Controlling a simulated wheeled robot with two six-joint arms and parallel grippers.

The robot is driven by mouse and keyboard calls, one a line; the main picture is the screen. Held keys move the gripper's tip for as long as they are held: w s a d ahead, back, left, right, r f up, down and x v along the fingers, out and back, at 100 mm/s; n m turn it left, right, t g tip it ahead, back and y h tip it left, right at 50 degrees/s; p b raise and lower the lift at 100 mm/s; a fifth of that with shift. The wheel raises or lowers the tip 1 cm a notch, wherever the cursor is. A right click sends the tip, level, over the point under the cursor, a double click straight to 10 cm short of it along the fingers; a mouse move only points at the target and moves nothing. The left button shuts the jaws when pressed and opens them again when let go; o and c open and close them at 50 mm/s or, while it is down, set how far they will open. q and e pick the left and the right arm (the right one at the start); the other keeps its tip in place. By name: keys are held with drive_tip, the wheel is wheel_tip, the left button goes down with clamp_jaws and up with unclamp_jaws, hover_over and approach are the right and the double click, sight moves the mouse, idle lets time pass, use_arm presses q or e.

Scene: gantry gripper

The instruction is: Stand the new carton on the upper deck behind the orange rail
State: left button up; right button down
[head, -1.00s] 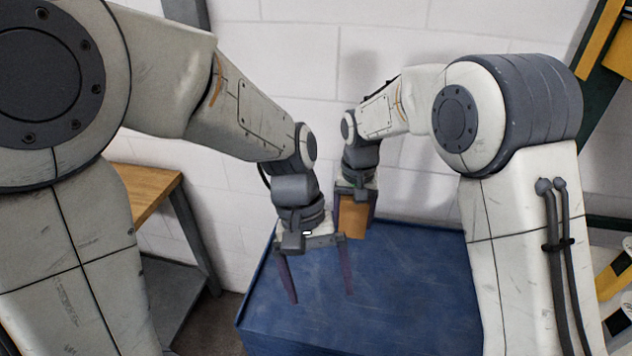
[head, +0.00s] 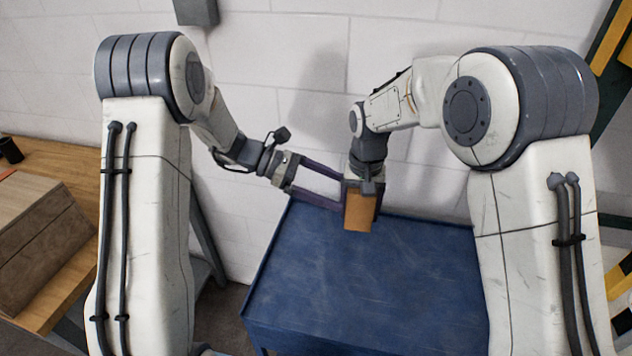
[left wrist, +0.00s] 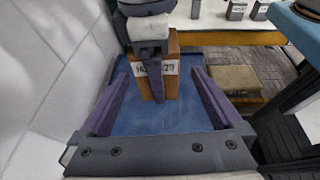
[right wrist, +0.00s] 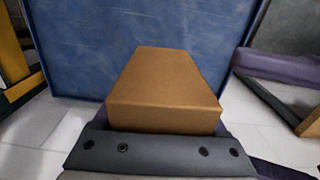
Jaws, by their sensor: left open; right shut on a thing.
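The brown carton (head: 358,213) is held upright by my right gripper (head: 361,204), near the wall and above the far part of a blue top (head: 390,280). The carton fills the middle of the right wrist view (right wrist: 163,90). In the left wrist view the carton (left wrist: 172,85) has a white printed label, partly covered by a purple finger of my right gripper. My left gripper (head: 340,192) is open and points sideways at the carton. Its two fingers (left wrist: 158,78) appear either side of the carton; contact is not clear. I cannot make out an orange rail for certain.
A wooden bench (head: 75,285) with a brown box (head: 40,235) stands at the left. A white wall (head: 290,60) is close behind the grippers. The blue top looks bare. Yellow-and-black framework (head: 621,275) stands at the right edge.

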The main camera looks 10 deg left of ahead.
sight(364, 202)
use_arm(q)
drive_tip(key=x, duration=0.8)
drive_tip(key=shift+s, duration=0.1)
drive_tip(key=c, duration=1.5)
use_arm(e)
drive_tip(key=shift+w, duration=0.15)
unclamp_jaws()
